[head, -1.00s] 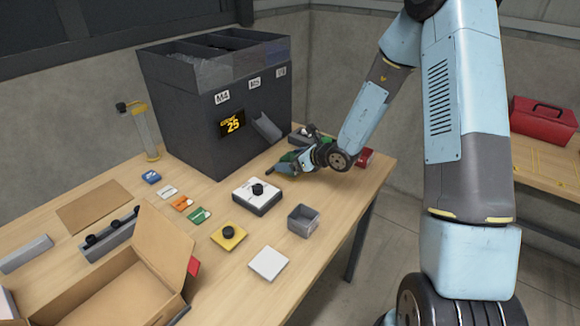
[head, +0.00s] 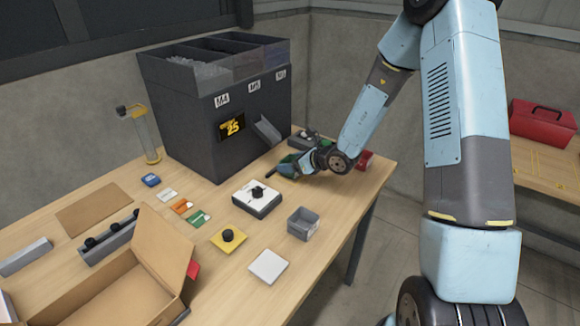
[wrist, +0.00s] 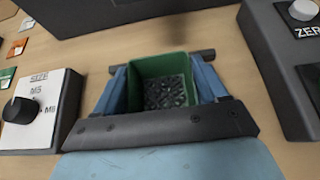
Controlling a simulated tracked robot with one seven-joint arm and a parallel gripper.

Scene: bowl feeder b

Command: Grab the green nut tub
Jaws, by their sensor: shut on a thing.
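The green nut tub (wrist: 160,69) is a small open-topped green box with dark contents at its bottom. In the wrist view it stands between the two blue fingers of my gripper (wrist: 165,80), which are shut on its sides. In the head view the tub (head: 287,166) shows only in part, at the front of the dark feeder, with my gripper (head: 290,170) around it and hiding much of it. I cannot tell whether it touches the table.
The feeder (head: 190,125) stands behind, its chute (head: 266,130) near the tub. A white dial box (head: 257,198) lies to the left, also in the wrist view (wrist: 45,105). A grey device (wrist: 290,60) is at right. A grey bin (head: 303,223) stands in front.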

